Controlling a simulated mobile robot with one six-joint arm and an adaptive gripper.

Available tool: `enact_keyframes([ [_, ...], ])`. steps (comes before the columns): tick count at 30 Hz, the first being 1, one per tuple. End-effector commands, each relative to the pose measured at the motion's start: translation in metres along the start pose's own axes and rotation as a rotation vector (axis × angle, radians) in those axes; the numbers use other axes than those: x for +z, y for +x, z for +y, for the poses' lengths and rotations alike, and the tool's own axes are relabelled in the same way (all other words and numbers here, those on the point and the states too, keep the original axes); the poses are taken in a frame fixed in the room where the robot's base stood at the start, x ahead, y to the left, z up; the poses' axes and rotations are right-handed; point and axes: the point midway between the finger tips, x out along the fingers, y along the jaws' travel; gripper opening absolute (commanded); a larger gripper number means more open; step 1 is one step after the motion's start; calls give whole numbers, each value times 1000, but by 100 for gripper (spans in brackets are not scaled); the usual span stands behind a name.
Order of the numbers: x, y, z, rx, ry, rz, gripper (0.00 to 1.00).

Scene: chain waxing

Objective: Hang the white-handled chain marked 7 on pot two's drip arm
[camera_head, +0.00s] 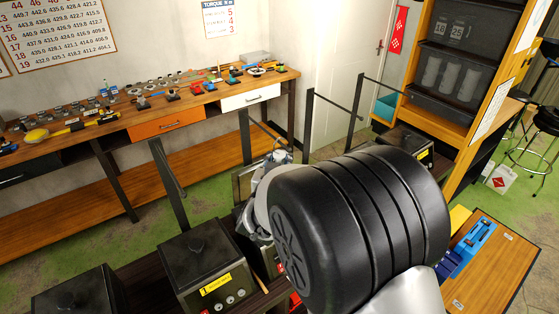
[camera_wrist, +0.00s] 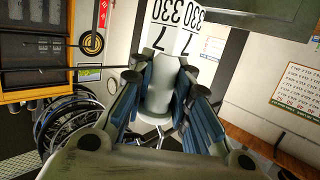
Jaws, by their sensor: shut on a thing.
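In the wrist view my gripper (camera_wrist: 160,77) has its blue-padded fingers on both sides of a white handle (camera_wrist: 158,98), shut on it. White tags (camera_wrist: 166,28) above it read 330 and 7. The chain itself does not show clearly. In the head view my black arm link covers the middle, and only part of my gripper (camera_head: 280,158) shows beyond it. A pot with a yellow label (camera_head: 215,284) reading 1 stands left of my arm. A dark post with a drip arm (camera_head: 246,138) rises just behind my gripper; I cannot tell which pot it belongs to. Pot two is mostly hidden.
Another pot (camera_head: 78,294) stands at the lower left. More posts (camera_head: 308,122) rise right of my gripper. A tool-covered workbench (camera_head: 130,128) runs along the back wall. An orange shelf (camera_head: 463,150) with dark bins stands at the right. Wheels (camera_wrist: 68,124) show in the wrist view.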

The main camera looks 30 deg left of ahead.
Motion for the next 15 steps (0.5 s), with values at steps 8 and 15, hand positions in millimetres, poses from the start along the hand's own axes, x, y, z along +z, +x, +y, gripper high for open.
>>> enact_keyframes([
  [8,-2,0,0,0,1,3,0],
  [15,-2,0,0,0,1,3,25],
])
